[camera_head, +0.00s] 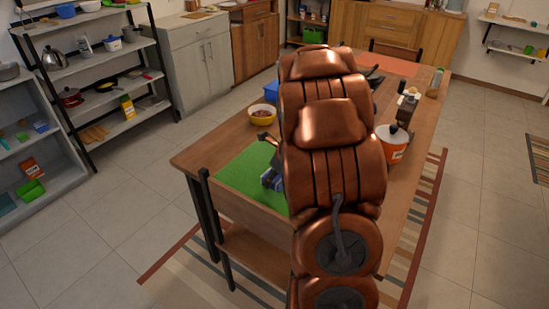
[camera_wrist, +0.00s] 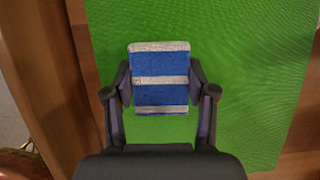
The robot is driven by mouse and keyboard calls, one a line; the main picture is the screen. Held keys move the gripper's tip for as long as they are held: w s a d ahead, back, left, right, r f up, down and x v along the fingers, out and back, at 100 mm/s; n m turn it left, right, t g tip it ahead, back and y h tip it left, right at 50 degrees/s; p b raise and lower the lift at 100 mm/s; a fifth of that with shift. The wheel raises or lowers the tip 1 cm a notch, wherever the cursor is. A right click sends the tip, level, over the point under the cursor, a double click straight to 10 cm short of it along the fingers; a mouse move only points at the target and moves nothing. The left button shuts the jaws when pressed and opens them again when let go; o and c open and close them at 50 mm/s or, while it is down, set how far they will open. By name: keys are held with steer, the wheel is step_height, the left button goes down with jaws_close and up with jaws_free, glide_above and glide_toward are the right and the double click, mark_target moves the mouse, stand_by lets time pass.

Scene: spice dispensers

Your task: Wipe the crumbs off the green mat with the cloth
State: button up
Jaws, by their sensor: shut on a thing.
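The green mat (camera_head: 238,180) lies at the near left end of the wooden table, partly hidden by my arm. It fills much of the wrist view (camera_wrist: 255,70), and I make out no crumbs on it. The cloth (camera_wrist: 160,68) is a blue block with pale stripes in the wrist view. My gripper (camera_wrist: 160,92) is shut on the cloth, with a finger on each side of it, over the mat. I cannot tell whether the cloth touches the mat. In the head view the cloth (camera_head: 272,180) shows only in part beside my arm.
A yellow bowl (camera_head: 262,115) with brown contents stands just beyond the mat, with a blue container (camera_head: 271,91) behind it. An orange-and-white pot (camera_head: 391,144) and a dark grinder (camera_head: 406,107) stand right of my arm. Wooden table edge (camera_wrist: 75,60) borders the mat on the left.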

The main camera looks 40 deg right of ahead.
steer(key=shift+a+r+p, duration=0.1)
steer(key=shift+r+p, duration=0.25)
steer(key=shift+r, duration=0.55)
step_height(320, 180, up, 5)
steer(key=p, duration=0.5)
steer(key=shift+f, duration=0.1)
steer(key=shift+f, duration=0.1)
